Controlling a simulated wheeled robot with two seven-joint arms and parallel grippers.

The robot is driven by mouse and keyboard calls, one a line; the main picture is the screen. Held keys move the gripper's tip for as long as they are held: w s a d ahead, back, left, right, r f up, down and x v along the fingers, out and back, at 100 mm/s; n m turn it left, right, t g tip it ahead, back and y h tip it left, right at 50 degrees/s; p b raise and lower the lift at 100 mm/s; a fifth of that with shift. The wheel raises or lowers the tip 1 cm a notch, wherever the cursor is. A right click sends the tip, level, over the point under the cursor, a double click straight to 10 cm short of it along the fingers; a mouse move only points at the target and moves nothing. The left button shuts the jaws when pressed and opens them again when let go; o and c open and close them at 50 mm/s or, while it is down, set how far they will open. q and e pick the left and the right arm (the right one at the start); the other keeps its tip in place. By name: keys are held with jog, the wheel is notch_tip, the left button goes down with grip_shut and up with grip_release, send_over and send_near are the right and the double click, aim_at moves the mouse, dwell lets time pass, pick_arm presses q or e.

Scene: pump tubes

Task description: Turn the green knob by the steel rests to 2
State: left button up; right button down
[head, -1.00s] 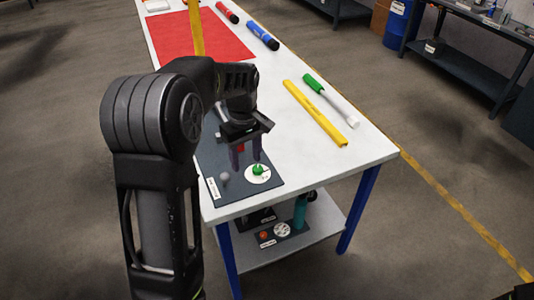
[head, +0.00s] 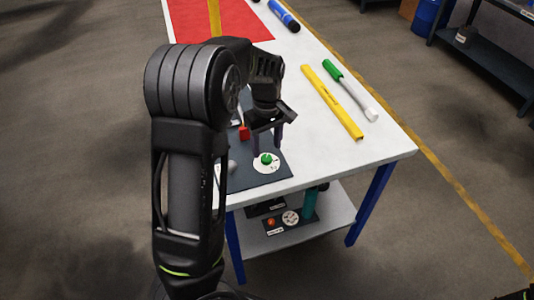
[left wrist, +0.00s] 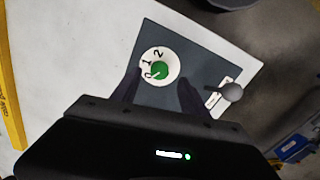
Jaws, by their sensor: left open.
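The green knob (head: 266,158) sits on a white round dial on a dark panel (head: 262,178) at the near end of the table. In the left wrist view the green knob (left wrist: 160,69) has the marks 0, 1 and 2 beside it, and its pointer seems to face 0. My left gripper (head: 267,141) is open and points down above the dial. In the left wrist view its two fingers (left wrist: 160,82) stand on either side of the knob, apart from it. I cannot make out steel rests.
A grey ball-topped lever (left wrist: 232,91) stands on the same panel beside the dial. A red part (head: 244,132) is close to my left gripper. A yellow bar (head: 332,101) and a green-handled tool (head: 350,90) lie to the right. A lower shelf (head: 330,232) holds another dial.

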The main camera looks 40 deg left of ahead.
aim_at(267, 158)
pick_arm(q)
notch_tip(267, 158, down, 4)
jog(key=shift+f, duration=0.2)
jog(key=shift+c, duration=0.4)
grip_shut()
